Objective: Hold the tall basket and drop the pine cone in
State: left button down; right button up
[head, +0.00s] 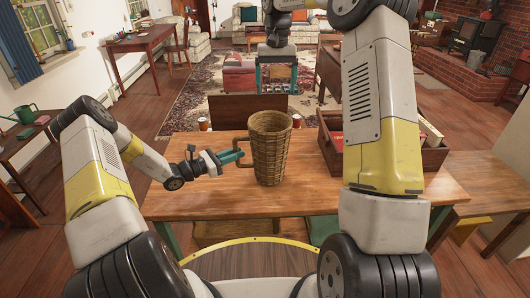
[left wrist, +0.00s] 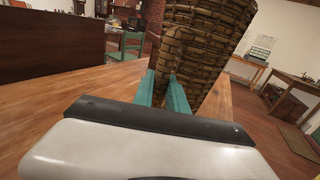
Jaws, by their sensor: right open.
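The tall basket (head: 270,150), woven and brown with a side handle, stands upright on the wooden table (head: 190,200). It also fills the upper middle of the left wrist view (left wrist: 205,45). My left gripper (head: 238,156) is at the handle on the basket's left side. In the left wrist view its teal fingers (left wrist: 163,90) are on either side of the woven handle and look shut on it. My right gripper (head: 277,76) is raised beyond the basket, with its teal fingers spread and nothing between them. I cannot make out a pine cone in either view.
A wooden crate (head: 405,160) with something red inside stands on the table's right side, partly behind my right arm. Small cans (head: 204,123) are at the table's far edge. The table's left part is clear.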

pick_arm(q)
jog(key=c, duration=1.3)
grip_release()
jog(key=shift+o, duration=0.2)
jog(key=v, duration=1.2)
